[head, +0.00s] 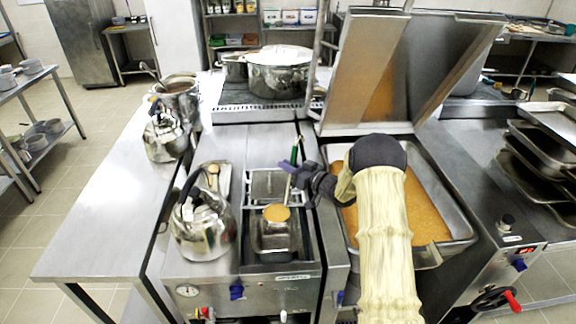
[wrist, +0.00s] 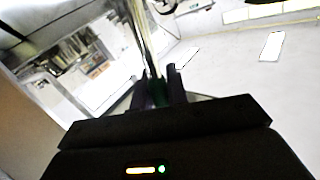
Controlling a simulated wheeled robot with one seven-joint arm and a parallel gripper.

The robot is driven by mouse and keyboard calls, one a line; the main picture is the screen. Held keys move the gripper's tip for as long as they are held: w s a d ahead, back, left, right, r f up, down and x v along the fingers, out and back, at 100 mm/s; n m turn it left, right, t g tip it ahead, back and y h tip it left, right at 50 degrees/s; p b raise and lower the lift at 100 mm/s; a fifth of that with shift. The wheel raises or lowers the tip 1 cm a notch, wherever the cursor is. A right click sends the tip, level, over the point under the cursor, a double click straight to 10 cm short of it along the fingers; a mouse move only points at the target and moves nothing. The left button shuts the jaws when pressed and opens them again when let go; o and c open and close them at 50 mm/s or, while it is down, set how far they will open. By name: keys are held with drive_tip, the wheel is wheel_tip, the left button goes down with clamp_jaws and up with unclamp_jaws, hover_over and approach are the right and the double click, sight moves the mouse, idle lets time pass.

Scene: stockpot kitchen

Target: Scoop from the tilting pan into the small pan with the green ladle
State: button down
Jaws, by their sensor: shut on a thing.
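My gripper (head: 297,172) is shut on the green ladle's handle (head: 294,152), left of the tilting pan. The wrist view shows my gripper's fingers (wrist: 159,85) on either side of the handle, the metal shaft running up between them. The ladle's bowl (head: 277,213) hangs low and looks level, with orange-brown food in it. It is over the back part of a small rectangular metal pan (head: 275,246); whether it touches the pan I cannot tell. The tilting pan (head: 458,222) holds a wide layer of orange-brown food (head: 428,215). My arm hides its middle.
The tilting pan's lid (head: 365,65) stands raised behind it. A kettle (head: 203,222) stands close left of the small pan, with another kettle (head: 166,135) farther back. A large stockpot (head: 280,75) is behind. The left steel counter (head: 100,225) is mostly clear.

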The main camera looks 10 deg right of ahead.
drive_tip(key=shift+s+a+n+b, duration=2.35)
drive_tip(key=shift+s+a+n, duration=2.75)
drive_tip(key=shift+s+a, duration=0.55)
drive_tip(key=s+a+f+n+b, duration=0.3)
drive_tip(key=f+n+b, duration=0.1)
drive_tip(key=b, duration=0.4)
drive_tip(key=s+a+f+n+b, duration=0.3)
drive_tip(key=f+n+b, duration=0.1)
drive_tip(key=b, duration=0.5)
drive_tip(key=s+a+f+n+b, duration=0.3)
drive_tip(key=f+b, duration=0.3)
drive_tip(key=b, duration=0.3)
drive_tip(key=shift+s+a+n, duration=0.15)
drive_tip(key=shift+a+n, duration=0.25)
drive_tip(key=shift+a, duration=0.2)
drive_tip(key=shift+s, duration=0.1)
